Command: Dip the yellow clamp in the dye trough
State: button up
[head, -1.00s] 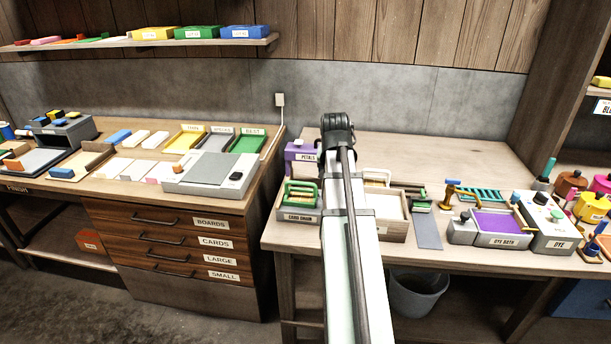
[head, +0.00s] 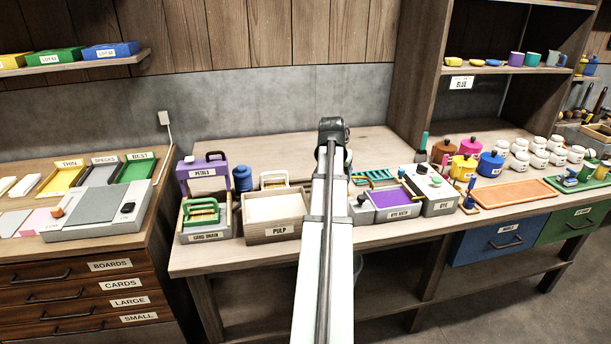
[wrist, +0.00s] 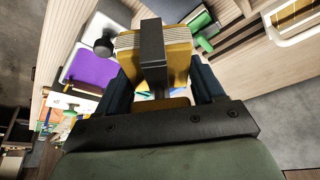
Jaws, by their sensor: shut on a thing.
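The yellow clamp (wrist: 182,65), with striped layered edges beside a dark bar, is between the fingers of my gripper (wrist: 165,82) in the wrist view. My gripper is shut on it. In the head view my own arm hides the gripper and clamp. The dye trough, labelled DYE BATH (head: 381,216), is a grey box with purple dye, right of my arm on the bench. Purple dye (wrist: 92,65) also shows left of the clamp in the wrist view. The clamp appears beside the trough; its height above the bench is unclear.
A grey DYE box (head: 440,203) adjoins the trough on the right. The PULP box (head: 262,232) and card drain (head: 196,238) stand left of my arm. Coloured pots (head: 468,150) stand farther right. The bench behind the trough has some clear room.

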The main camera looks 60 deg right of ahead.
jog(key=s+d+f+m+g+y, duration=0.1)
jog(key=s+d+m+g, duration=0.2)
jog(key=s+d+m, duration=1)
jog(key=n, duration=0.3)
send_near(393, 198)
jog(key=shift+s+a+f, duration=0.55)
jog(key=shift+f, duration=0.3)
jog(key=shift+s+a+f, duration=0.5)
jog(key=shift+s+f, duration=0.1)
jog(key=shift+f, duration=0.25)
jog(key=shift+s+a+f, duration=0.55)
jog(key=shift+f, duration=0.25)
jog(key=shift+r+g, duration=0.15)
jog(key=shift+g, duration=0.15)
dwell(1.9)
notch_tip(393, 198, up, 7)
jog(key=shift+f, duration=0.2)
dwell(1.3)
